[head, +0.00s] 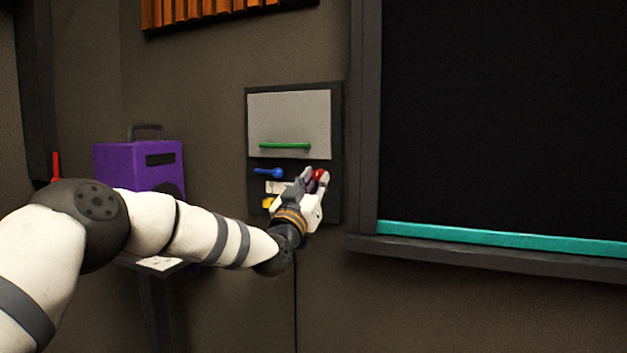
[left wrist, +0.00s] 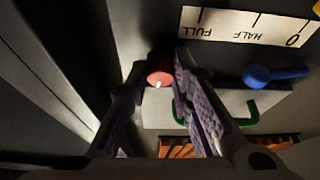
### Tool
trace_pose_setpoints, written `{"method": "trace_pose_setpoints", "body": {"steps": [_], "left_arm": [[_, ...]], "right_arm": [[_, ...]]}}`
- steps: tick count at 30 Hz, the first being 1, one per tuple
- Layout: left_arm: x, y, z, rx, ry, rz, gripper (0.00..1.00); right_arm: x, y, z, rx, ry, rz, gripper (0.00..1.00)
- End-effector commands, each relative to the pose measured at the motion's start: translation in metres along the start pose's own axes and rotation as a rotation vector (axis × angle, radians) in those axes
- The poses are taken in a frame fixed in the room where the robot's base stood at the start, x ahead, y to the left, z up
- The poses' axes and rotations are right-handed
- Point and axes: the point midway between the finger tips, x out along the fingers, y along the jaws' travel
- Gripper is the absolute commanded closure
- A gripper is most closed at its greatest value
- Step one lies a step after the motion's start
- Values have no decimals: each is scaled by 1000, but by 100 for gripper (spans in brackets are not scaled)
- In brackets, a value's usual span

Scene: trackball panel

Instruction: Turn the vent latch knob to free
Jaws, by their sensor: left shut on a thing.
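A round red knob (head: 321,175) sits on the right side of a dark wall panel (head: 335,130). In the left wrist view the red knob (left wrist: 160,78) shows a small white mark and lies between the fingertips. No writing on it can be read, but it looks like the vent latch knob. My left gripper (head: 313,180) is at the panel, shut on the red knob; in the left wrist view its fingers (left wrist: 160,88) stand on either side of it. The fingers hide part of the knob and the panel around it. My right gripper is in neither view.
A blue lever (head: 269,173) sits left of the knob, near a white FULL–HALF–0 label (left wrist: 245,27). A pale flap with a green handle (head: 285,146) is above, a yellow part (head: 267,203) below. A teal-edged ledge (head: 500,239) juts out at right; a purple box (head: 125,165) stands left.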

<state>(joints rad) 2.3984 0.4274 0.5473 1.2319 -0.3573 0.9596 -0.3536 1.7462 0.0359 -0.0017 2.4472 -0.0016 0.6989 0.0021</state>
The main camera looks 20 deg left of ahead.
Motion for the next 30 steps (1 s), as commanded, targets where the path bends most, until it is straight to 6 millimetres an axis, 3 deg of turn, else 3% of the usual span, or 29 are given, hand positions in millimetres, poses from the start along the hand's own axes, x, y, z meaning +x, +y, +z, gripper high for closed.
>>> {"method": "trace_pose_setpoints", "body": {"steps": [30], "left_arm": [[2,8,-5,-810,1,-334,100]], "right_arm": [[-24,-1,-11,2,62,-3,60]]}}
